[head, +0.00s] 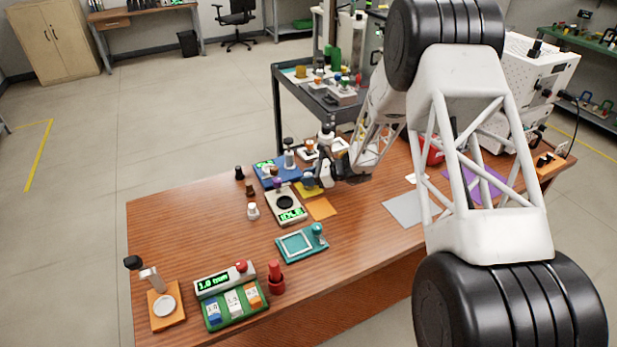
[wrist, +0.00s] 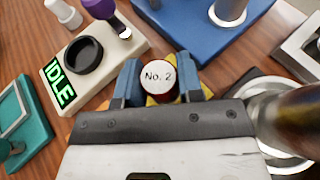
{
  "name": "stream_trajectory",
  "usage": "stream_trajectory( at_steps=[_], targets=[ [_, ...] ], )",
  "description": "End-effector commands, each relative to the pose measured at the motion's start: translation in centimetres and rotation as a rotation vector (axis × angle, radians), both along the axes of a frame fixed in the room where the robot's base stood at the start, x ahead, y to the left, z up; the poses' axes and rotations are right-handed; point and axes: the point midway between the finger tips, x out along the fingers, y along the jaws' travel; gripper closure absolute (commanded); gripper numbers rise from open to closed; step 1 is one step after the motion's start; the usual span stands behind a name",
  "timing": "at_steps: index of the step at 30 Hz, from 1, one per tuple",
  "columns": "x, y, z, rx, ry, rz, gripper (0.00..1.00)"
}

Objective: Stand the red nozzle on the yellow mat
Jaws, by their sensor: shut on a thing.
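My gripper (wrist: 160,84) is shut on the red nozzle (wrist: 158,92), which has a white round top marked "No. 2" and a dark red side. The wrist view looks down on this top between the two blue-grey fingers. Yellow corners of the yellow mat (wrist: 150,102) show around and below the nozzle. In the head view my gripper (head: 318,178) is low over the yellow mat (head: 309,191), and the nozzle cannot be made out there. Whether the nozzle's base touches the mat is hidden.
The instrument reading IDLE (head: 287,207) is close on the left of my gripper, and a blue device (head: 268,177) is behind it. An orange mat (head: 322,209) and a teal tray (head: 290,251) lie nearer the front. A red-topped piece (head: 276,280) stands farther forward.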

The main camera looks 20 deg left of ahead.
Motion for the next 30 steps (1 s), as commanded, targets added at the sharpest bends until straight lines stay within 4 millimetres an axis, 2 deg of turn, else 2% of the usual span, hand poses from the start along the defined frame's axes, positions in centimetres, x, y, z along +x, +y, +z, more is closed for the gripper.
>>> stream_trajectory(
  at_steps=[1, 6, 20, 30],
  targets=[
    [0.0, 0.0, -0.1, 0.000, 0.000, 0.000, 0.63],
    [0.0, 0.0, 0.0, 0.000, 0.000, 0.000, 0.40],
    [0.1, -0.4, 0.4, 0.000, 0.000, -0.001, 0.40],
    [0.7, -4.0, 1.9, 0.000, 0.000, -0.002, 0.40]
  ],
)
